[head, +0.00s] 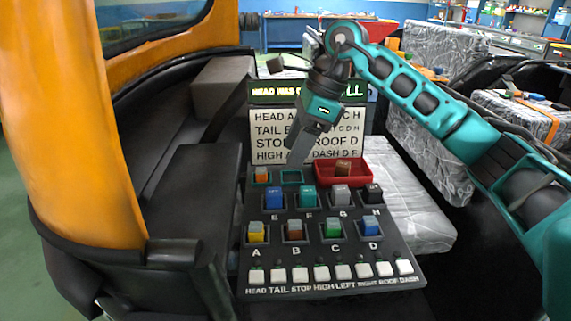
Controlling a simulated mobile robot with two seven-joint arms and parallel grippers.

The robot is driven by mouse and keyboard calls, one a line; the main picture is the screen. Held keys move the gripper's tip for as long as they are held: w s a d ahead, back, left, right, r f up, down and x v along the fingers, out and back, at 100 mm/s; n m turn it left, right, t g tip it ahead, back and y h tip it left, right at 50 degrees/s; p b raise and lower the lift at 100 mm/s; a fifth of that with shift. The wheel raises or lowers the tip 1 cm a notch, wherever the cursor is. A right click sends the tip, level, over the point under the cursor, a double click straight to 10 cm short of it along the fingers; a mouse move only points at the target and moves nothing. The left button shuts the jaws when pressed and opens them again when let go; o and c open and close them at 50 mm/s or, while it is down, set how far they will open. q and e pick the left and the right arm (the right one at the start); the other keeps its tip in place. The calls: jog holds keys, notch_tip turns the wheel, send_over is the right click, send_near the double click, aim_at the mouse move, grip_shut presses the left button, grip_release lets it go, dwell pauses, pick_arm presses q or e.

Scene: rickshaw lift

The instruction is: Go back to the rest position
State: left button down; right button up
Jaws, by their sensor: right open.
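My right arm comes in from the right edge, and my right gripper (297,157) points down over the back of the black panel (322,263), in front of the lettered sign (270,128). Its fingers look close together from this side; nothing shows between them. The tips are above the teal-rimmed slot (292,177), apart from the blocks as far as I can tell. My left gripper is not in view.
The panel holds colored blocks in slots A to H, such as a blue one (274,197), above a row of white switches (343,271). A red tray (343,182) holds a brown block (343,167). An orange vehicle pillar (75,130) stands left; wrapped boxes (435,60) stand right.

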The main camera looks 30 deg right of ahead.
jog(key=shift+v, duration=1.05)
